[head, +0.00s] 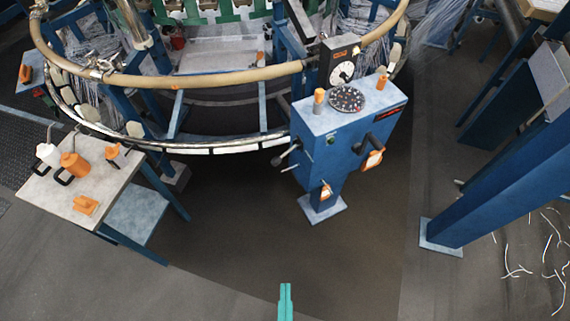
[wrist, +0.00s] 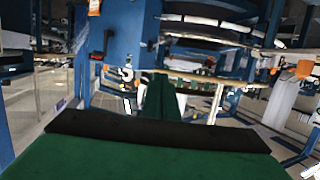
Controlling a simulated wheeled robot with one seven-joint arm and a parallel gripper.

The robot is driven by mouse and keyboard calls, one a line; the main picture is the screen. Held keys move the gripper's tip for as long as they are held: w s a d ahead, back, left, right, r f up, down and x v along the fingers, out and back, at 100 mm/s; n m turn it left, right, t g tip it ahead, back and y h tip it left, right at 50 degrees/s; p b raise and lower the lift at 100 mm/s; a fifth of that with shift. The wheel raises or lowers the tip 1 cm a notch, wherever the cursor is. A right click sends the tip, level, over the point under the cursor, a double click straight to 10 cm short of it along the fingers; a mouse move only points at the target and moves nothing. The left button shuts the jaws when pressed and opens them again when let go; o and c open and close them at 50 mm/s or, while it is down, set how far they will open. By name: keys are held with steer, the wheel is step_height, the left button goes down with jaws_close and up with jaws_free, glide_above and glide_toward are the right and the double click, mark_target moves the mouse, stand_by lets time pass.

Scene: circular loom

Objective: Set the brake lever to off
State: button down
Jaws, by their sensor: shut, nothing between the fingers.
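A blue control cabinet (head: 345,138) stands on a pedestal in front of the loom ring. On its front right is a black-handled lever (head: 378,143) with an orange tag (head: 373,160) hanging by it. A lever with dark knobs (head: 285,155) sticks out at its left side. I cannot read which one is the brake lever or its off mark. My teal gripper (head: 285,302) is at the bottom centre of the head view, well apart from the cabinet, shut and empty.
A blue post (head: 500,165) stands at right, with loose threads (head: 540,255) on the floor. The floor between my gripper and the cabinet is clear.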

mark_target(283, 156)
steer(key=w+d+f+m, duration=0.2)
steer(key=w+f+m, duration=0.95)
steer(key=w, duration=0.35)
steer(key=w+f+m, duration=0.2)
steer(key=w+m, duration=0.3)
steer(key=w, duration=0.6)
steer(key=w+d+f+m, duration=0.1)
steer(key=w+m, duration=0.5)
steer(key=w, duration=0.5)
steer(key=shift+w+f+y, duration=0.3)
steer(key=shift+f, duration=0.05)
steer(key=shift+w, duration=0.1)
steer(key=w+a, duration=0.3)
steer(key=w, duration=0.5)
steer(key=shift+w+a+f, duration=0.2)
steer(key=shift+a, duration=0.05)
